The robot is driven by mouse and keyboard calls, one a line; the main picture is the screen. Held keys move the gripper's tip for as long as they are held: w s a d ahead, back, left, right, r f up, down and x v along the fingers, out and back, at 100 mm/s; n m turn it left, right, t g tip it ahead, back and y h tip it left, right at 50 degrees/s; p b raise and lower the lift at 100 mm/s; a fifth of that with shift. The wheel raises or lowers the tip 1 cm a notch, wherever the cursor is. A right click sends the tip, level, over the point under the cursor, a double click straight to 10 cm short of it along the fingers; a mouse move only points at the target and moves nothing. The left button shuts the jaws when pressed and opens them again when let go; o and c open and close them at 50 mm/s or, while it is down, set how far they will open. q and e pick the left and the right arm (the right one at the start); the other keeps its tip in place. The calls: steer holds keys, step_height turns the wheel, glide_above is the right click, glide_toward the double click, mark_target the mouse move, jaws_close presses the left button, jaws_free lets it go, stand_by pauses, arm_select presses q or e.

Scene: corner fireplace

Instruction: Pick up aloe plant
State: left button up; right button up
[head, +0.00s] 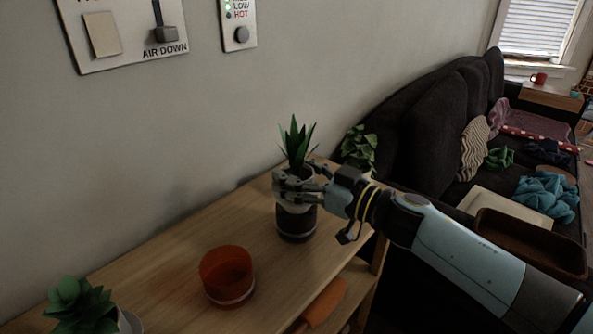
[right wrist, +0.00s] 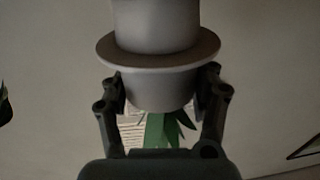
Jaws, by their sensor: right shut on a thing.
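The aloe plant (head: 297,142) has pointed green leaves and stands upright in a pot with a pale upper part and a dark lower part (head: 296,220). It is over the wooden table, and I cannot tell whether its base touches the top. My right gripper (head: 298,184) reaches in from the right and is shut around the upper pot. In the right wrist view the pale pot (right wrist: 158,88) sits between both fingers, with green leaves (right wrist: 160,130) below it in the picture. My left gripper is not in view.
An orange-red cup (head: 227,276) stands on the table (head: 150,262) left of the aloe. Another green plant (head: 80,305) is at the lower left. A leafy plant (head: 358,148) is behind the gripper. A dark sofa (head: 430,125) is to the right. The wall runs along the table's back.

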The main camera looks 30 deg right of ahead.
steer(key=s+d+r+p, duration=0.5)
steer(key=s+d+r, duration=0.1)
steer(key=s, duration=0.3)
steer(key=shift+s+d+r+p, duration=0.2)
steer(key=shift+s+r+p, duration=0.2)
steer(key=shift+r, duration=0.5)
steer(key=shift+w, duration=0.1)
